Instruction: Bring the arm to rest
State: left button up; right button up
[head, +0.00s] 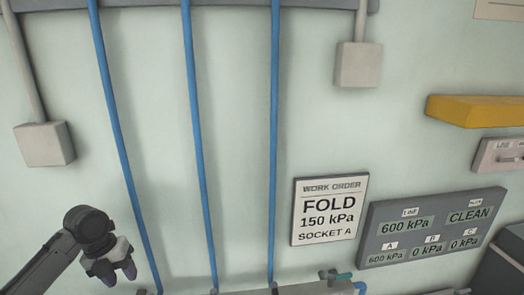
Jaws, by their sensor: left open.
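My left arm comes in from the lower left corner of the head view. Its left gripper (119,273) hangs in front of the pale wall with its dark purple fingertips pointing down. The fingers are a little apart and nothing shows between them. The gripper is close to the lower end of the leftmost blue pipe in the picture; how far it stands from the wall is hard to tell. My right gripper is not in view.
Blue pipes (190,100) run down the wall to fittings at the bottom edge. A work order sign (329,211) reads FOLD, 150 kPa, SOCKET A. A grey gauge panel (425,228) is right of it. A yellow block (475,111) juts out at the right. Grey boxes (45,144) hang on conduits.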

pick_arm(q)
jog(key=w+d+r+n+t+y, duration=0.2)
jog(key=r+n+t, duration=0.35)
jog(key=n, duration=0.55)
jog(key=w+d+r+n+t+y, duration=0.1)
jog(key=d+r+n+t+y, duration=0.2)
jog(key=r+n, duration=0.6)
jog(key=s+d+f+n+t+h+p, duration=0.1)
jog(key=s+d+f+n+t+p, duration=0.1)
jog(key=s+d+n+t, duration=0.4)
jog(key=s+d+f+n+g+p, duration=0.1)
jog(key=s+d+f+g+p, duration=0.1)
jog(key=s+f, duration=0.8)
jog(key=s+d+f+n+g+h+p, duration=0.1)
jog(key=s+f+g, duration=0.4)
jog(key=s+f, duration=0.5)
jog(key=s+d+f+n+g+h+p, duration=0.1)
jog(key=s+f+g, duration=0.3)
jog(key=s+f, duration=0.6)
jog(key=s+d+p, duration=0.1)
jog(key=s, duration=0.2)
jog(key=shift+s+d+n+p, duration=0.2)
jog(key=shift+d+n+p, duration=0.15)
jog(key=shift+d+n, duration=0.05)
